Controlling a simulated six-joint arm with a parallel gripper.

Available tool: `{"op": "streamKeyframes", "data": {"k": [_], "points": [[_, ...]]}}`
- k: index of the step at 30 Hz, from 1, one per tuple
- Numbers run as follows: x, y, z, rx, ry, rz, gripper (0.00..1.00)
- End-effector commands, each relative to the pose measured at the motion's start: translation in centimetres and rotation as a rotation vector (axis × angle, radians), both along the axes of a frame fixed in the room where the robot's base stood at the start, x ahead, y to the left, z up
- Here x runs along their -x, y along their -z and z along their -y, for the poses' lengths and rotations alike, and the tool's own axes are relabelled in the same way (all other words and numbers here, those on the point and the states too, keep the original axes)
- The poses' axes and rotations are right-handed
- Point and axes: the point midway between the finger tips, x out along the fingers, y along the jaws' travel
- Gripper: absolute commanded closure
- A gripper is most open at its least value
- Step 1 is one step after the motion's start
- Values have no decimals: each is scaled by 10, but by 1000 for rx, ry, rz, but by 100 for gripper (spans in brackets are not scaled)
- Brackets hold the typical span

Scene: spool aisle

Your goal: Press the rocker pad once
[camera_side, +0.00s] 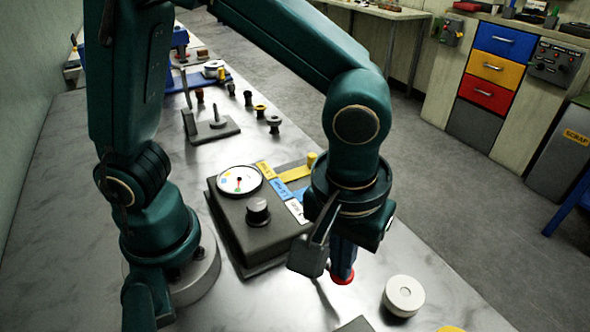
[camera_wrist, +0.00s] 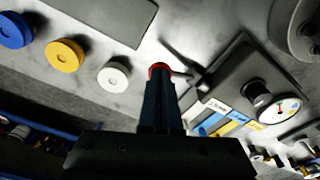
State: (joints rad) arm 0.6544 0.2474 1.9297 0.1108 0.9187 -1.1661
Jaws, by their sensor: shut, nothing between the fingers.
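My gripper (camera_side: 342,278) points down over the metal bench, its red-tipped fingers shut with nothing between them. In the wrist view its fingertips (camera_wrist: 160,68) are together in the middle. A dark flat plate (camera_wrist: 110,14) lies beyond the fingertips at the top of the wrist view; its edge (camera_side: 355,325) shows at the bottom of the side view. I cannot tell whether this plate is the rocker pad, since most of it is cut off. The fingertips are apart from it. Whether they touch the bench is unclear.
A dark box (camera_side: 235,225) with a round dial (camera_side: 239,180), a knob (camera_side: 258,211) and coloured labels stands left of my gripper. A white spool (camera_side: 403,295) is to the right. Yellow (camera_wrist: 65,55) and blue (camera_wrist: 15,30) spools line up beside it in the wrist view.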

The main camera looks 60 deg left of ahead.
Motion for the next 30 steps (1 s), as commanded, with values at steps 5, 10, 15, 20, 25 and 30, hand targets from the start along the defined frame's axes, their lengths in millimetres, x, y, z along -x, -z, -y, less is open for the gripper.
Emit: {"op": "streamKeyframes", "data": {"k": [5,10,15,20,25,30], "points": [[1,19,-1,-6,1,-5,100],[1,30,-2,-7,1,-4,100],[5,28,1,-6,4,-4,100],[22,21,10,-3,6,-2,100],[28,18,13,-3,0,-1,100],[27,18,13,-2,0,-1,100]]}}
